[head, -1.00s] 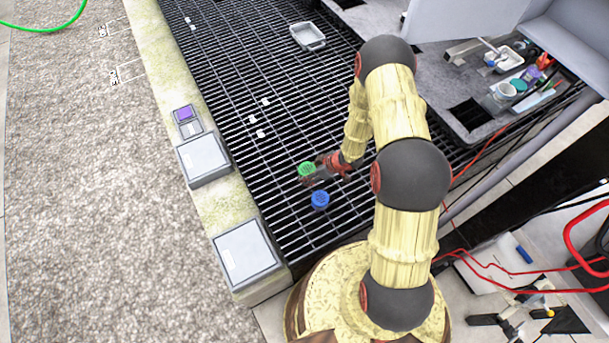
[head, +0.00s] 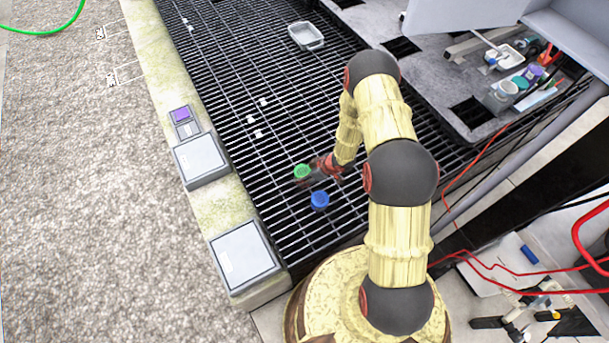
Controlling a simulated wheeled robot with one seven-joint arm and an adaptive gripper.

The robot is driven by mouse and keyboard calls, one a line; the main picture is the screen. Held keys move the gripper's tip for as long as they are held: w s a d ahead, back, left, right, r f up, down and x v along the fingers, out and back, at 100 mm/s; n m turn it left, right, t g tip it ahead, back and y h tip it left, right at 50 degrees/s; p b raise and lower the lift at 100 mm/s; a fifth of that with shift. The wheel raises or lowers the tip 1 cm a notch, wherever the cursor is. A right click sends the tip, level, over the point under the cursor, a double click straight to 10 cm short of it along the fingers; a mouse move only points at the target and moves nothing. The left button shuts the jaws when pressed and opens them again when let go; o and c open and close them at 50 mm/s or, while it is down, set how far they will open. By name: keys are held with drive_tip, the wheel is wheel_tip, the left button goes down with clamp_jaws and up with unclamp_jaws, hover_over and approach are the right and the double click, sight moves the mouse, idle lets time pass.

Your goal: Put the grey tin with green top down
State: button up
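The grey tin with green top (head: 302,171) shows mainly as its round green top, over the dark metal grating (head: 262,178). My gripper (head: 307,176) is at the tin, reaching in from the right with its fingers around or beside it. The fingers are dark and small against the grating, so whether they press on the tin is hard to tell. The tin's grey body is mostly hidden under its top and by the fingers. I cannot tell whether its base touches the grating.
A blue-topped tin (head: 320,200) stands on the grating just below the green one. Small white pieces (head: 257,134) lie further up. A grey tray (head: 306,36) sits at the back. Grey boxes (head: 200,160) line the ledge at left. Bare grating lies left of my gripper.

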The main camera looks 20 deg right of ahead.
drive_tip(key=o, duration=1.2)
drive_tip(key=shift+d+r, duration=0.1)
drive_tip(key=shift+r, duration=0.2)
drive_tip(key=p+v, duration=0.5)
drive_tip(key=v, duration=0.7)
drive_tip(key=w+d+r+m+t+h, duration=0.1)
drive_tip(key=w+d+r+h, duration=0.15)
drive_tip(key=r, duration=0.55)
drive_tip(key=w+d+r+m+h, duration=0.15)
drive_tip(key=w+d+r, duration=0.25)
drive_tip(key=r, duration=0.5)
wheel_tip(320, 180, up, 15)
drive_tip(key=s+m+h, duration=0.2)
drive_tip(key=h, duration=0.1)
drive_tip(key=s+a+r+m, duration=0.3)
drive_tip(key=s+r, duration=0.8)
drive_tip(key=r, duration=0.3)
drive_tip(key=s+a+r+y, duration=0.1)
drive_tip(key=s+a+r, duration=0.2)
drive_tip(key=s, duration=0.5)
drive_tip(key=s+a+r+m+y, duration=0.1)
drive_tip(key=s+a+r, duration=0.2)
drive_tip(key=s+a, duration=0.3)
drive_tip(key=s, duration=0.3)
